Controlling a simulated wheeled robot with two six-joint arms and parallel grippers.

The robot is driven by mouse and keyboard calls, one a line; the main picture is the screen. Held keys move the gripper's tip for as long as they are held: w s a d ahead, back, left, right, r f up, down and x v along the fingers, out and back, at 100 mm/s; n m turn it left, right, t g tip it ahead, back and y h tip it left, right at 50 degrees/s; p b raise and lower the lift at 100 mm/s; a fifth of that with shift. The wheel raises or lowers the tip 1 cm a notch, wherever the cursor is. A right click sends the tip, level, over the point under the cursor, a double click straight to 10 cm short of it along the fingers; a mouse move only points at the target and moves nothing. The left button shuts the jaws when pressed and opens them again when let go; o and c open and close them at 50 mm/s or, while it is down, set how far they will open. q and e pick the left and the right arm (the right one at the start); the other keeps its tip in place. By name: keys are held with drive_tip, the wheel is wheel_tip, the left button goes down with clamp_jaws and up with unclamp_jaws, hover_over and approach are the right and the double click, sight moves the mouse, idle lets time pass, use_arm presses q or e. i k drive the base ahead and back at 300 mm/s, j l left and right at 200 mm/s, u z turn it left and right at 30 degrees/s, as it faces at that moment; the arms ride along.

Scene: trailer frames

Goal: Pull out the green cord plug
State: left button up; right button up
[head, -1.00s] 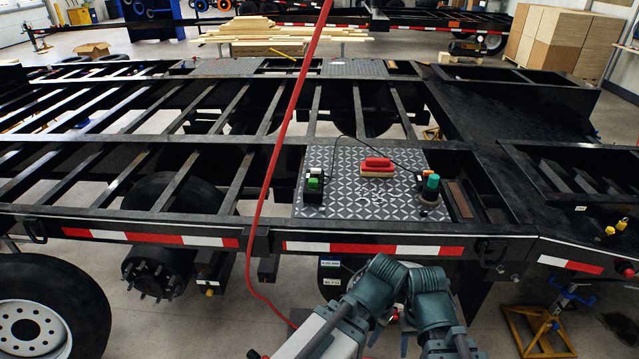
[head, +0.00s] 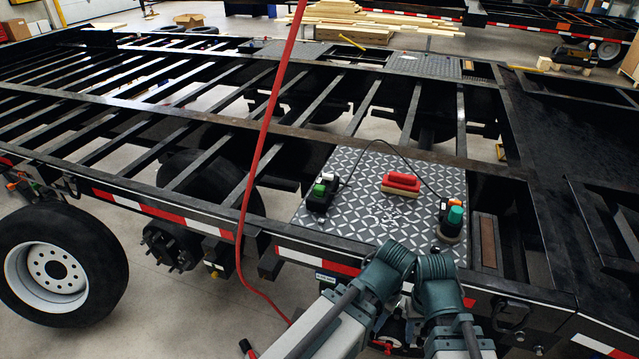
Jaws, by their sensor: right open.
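A black box with a bright green block (head: 318,190) and a white block stands at the left of the diamond-plate panel (head: 350,205). A black device with a teal-green cap (head: 455,216) stands at the panel's right. A thin black cord (head: 378,141) arcs over the panel between the two; I cannot tell exactly where its ends go in. My two teal arm joints are at the bottom, in front of the panel. My right gripper (head: 387,342) is low between my arm links, mostly hidden, open and away from the green parts. My left gripper does not show.
A red-topped brush (head: 401,184) lies mid-panel. A red hose (head: 262,150) hangs across the black trailer frame (head: 240,120), left of the panel. A wheel (head: 62,265) is at the lower left. The panel's front left is bare.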

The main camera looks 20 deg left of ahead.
sight(320, 190)
drive_tip(key=i+l, duration=0.15)
drive_tip(key=i, duration=0.2)
drive_tip(key=i+l+u, duration=0.15)
drive_tip(key=i, duration=0.2)
drive_tip(key=i+l, duration=0.1)
drive_tip(key=i, duration=0.3)
drive_tip(key=u, duration=0.05)
